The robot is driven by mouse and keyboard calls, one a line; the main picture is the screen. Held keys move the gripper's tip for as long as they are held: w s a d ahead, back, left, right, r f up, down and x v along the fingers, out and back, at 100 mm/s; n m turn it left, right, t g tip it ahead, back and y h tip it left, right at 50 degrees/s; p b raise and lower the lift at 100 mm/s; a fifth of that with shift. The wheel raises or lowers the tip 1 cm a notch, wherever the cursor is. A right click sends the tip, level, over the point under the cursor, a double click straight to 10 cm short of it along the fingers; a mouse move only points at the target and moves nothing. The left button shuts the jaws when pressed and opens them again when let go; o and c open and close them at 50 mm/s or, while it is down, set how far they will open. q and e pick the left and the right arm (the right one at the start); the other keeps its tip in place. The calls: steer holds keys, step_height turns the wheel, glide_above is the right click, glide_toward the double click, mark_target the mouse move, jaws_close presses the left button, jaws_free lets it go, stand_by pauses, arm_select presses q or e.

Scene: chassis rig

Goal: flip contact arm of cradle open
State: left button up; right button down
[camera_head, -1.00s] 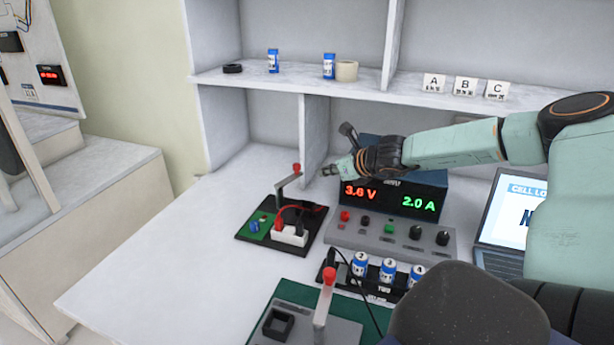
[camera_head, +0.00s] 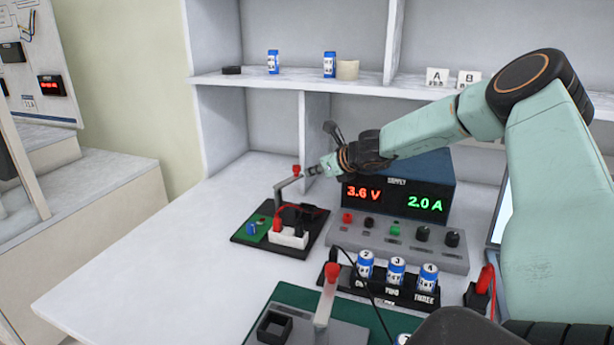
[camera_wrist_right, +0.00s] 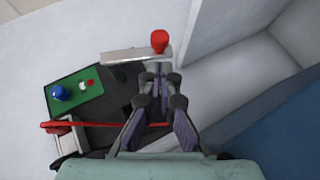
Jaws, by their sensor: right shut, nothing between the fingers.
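A cradle with a black base (camera_head: 243,236) stands at the middle left of the bench. Its pale contact arm (camera_head: 287,184) slopes up from a post to a red knob (camera_head: 296,170) at its end. My right gripper (camera_head: 312,171) is shut and empty, just right of the knob in the head view. In the right wrist view, the shut fingertips (camera_wrist_right: 156,68) are close beside the contact arm (camera_wrist_right: 128,56), near its red knob (camera_wrist_right: 159,41). I cannot tell whether they touch it. My left gripper is not in view.
The power supply (camera_head: 398,197) stands right of the cradle, with a shelf divider (camera_head: 315,135) behind. In front are a rack of numbered cells (camera_head: 395,290) and a second device with a red-knobbed lever (camera_head: 326,300). The bench left of the cradle is clear.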

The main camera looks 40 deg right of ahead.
steer(key=shift+w+f+b, duration=0.1)
steer(key=shift+w+b, duration=0.2)
steer(key=shift+w, duration=1)
